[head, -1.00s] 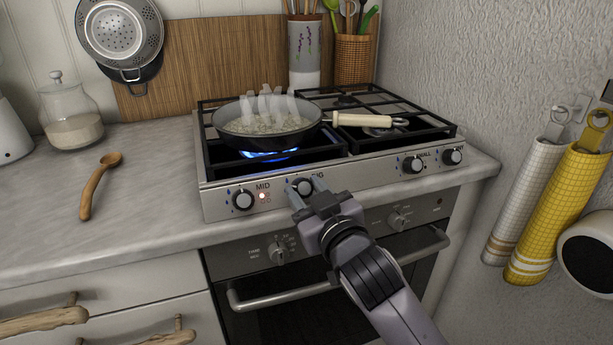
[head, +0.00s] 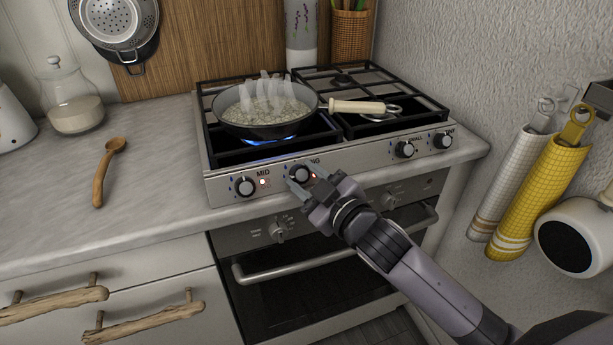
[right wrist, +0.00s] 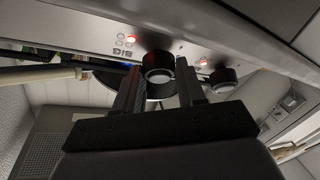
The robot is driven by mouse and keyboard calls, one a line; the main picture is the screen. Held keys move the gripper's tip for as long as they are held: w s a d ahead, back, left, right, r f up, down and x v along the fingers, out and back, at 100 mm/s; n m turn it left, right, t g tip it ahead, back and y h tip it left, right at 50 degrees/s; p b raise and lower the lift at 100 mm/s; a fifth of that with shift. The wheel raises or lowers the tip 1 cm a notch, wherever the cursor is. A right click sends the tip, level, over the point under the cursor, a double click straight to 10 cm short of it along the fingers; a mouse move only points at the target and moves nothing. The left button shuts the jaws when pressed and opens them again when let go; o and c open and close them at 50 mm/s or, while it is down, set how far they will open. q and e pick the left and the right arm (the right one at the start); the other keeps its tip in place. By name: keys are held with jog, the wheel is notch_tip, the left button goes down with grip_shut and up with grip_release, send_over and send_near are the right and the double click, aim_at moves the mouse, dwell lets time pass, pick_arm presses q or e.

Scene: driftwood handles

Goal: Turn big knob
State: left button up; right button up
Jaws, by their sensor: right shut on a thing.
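The big knob (head: 299,173), black with a pale face, is on the stove's front panel under the label BIG. My right gripper (head: 304,177) has one finger on each side of it and is shut on it. In the right wrist view the knob (right wrist: 158,72) sits between the two dark fingers (right wrist: 160,88). A red light (right wrist: 131,39) glows near the BIG label in that view. My left gripper is not in view.
The MID knob (head: 245,186) is to the left, with a lit red light beside it. The SMALL knob (head: 404,149) and another knob (head: 442,141) are to the right. A steaming pan (head: 264,108) stands over a blue flame. An oven handle (head: 335,250) runs below.

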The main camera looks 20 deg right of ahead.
jog(key=shift+r, duration=0.1)
jog(key=o, duration=1.1)
jog(key=shift+w, duration=0.1)
jog(key=shift+c, duration=0.2)
jog(key=v, duration=0.7)
jog(key=shift+d, duration=0.1)
